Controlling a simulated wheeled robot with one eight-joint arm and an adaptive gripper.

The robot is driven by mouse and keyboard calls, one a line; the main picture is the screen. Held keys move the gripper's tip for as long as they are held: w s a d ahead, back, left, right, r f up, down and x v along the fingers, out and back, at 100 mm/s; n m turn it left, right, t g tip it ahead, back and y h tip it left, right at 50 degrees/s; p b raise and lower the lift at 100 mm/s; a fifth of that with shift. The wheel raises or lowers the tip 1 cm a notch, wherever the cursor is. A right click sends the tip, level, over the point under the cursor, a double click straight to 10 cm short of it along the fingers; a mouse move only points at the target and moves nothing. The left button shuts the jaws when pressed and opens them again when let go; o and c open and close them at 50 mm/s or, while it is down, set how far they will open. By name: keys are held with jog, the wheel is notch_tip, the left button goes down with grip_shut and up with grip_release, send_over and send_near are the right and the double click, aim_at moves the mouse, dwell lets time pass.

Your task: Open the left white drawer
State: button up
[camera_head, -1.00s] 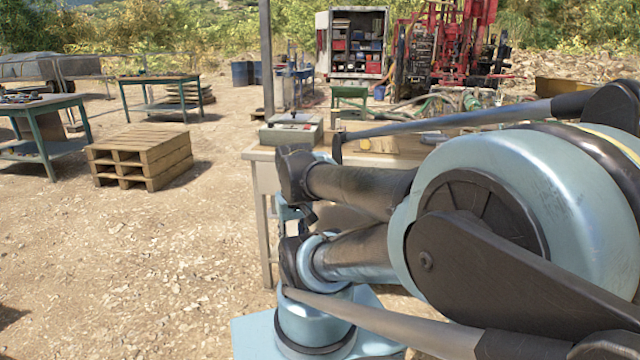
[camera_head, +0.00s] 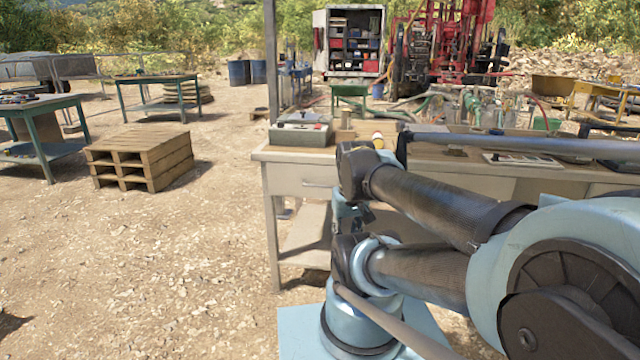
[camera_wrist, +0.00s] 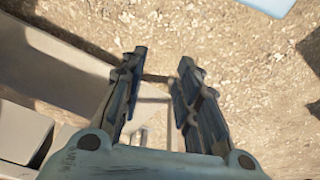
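The white desk (camera_head: 268,156) stands in the middle of the head view. Its left white drawer (camera_head: 290,181) has a pale front with a slim handle (camera_head: 319,184) and looks closed. My arm covers the area just right of it. In the wrist view my gripper (camera_wrist: 163,58) has its two dark fingers apart, with nothing clearly held between them. Pale desk surfaces (camera_wrist: 65,55) lie to the left of the fingers, with gravel ahead and to the right. Which desk part lies below the fingers, and how near the handle is, I cannot tell. My gripper is not clearly visible in the head view.
A grey case (camera_head: 299,133) sits on the desk's left end. More small items, including a pale tray (camera_head: 522,160), lie along its top. A wooden pallet stack (camera_head: 140,158) stands to the left, beyond open gravel. A thin post (camera_head: 270,60) rises behind the desk.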

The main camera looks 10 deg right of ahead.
jog(key=w+r+n, duration=0.4)
jog(key=w+r, duration=0.3)
jog(key=w, duration=0.2)
notch_tip(320, 180, up, 6)
jog(key=n, duration=1)
send_over(320, 186)
jog(key=s, duration=0.3)
jog(key=shift+h, duration=0.3)
jog(key=w+f, duration=0.1)
jog(key=f, duration=0.4)
jog(key=w+f, duration=0.1)
jog(key=f, duration=0.5)
jog(key=w+f, duration=0.1)
jog(key=f, duration=0.4)
jog(key=shift+w+d+f, duration=0.1)
jog(key=shift+f, duration=0.25)
